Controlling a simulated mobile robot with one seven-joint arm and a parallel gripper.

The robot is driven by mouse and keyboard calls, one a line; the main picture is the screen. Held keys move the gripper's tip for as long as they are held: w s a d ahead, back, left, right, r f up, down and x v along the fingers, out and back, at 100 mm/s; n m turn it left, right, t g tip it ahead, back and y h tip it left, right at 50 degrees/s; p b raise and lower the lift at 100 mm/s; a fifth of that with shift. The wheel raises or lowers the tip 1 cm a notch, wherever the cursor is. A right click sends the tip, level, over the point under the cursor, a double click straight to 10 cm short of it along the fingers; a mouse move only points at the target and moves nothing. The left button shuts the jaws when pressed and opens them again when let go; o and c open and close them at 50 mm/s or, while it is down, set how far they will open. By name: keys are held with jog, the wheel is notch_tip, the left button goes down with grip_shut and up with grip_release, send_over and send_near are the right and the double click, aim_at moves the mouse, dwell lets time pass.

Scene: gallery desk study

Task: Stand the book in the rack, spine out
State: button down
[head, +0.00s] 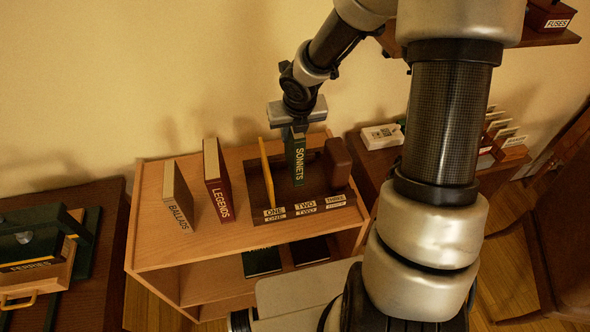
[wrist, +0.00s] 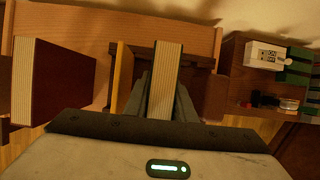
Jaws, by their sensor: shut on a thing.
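A dark green book labelled SONNETS (head: 299,165) is upright with its titled spine facing the head camera. My gripper (head: 297,131) is shut on its upper part from above. In the wrist view its pale page edges (wrist: 166,75) show between my gripper's fingers (wrist: 164,100). The dark rack (head: 258,207) has front labels ONE, TWO and THREE. The book is over or in the middle section, behind label TWO. I cannot tell whether its lower edge touches the rack floor.
A thin yellow upright piece (head: 266,165) stands left of the book, and a rounded brown block (head: 337,163) close on its right. BALLADS (head: 178,195) and LEGENDS (head: 217,180) stand on the wooden shelf top (head: 155,250), left of the rack. A white box (head: 382,136) is farther right.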

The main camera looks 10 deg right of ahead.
aim_at(297, 136)
notch_tip(297, 136, down, 8)
jog(key=b, duration=0.3)
jog(key=shift+r, duration=0.2)
jog(key=shift+f+b, duration=0.1)
jog(key=shift+b, duration=0.2)
jog(key=c, duration=1.5)
grip_release()
jog(key=p+v, duration=0.6)
jog(key=v, duration=0.5)
jog(key=shift+s+r, duration=0.25)
jog(key=shift+r, duration=0.25)
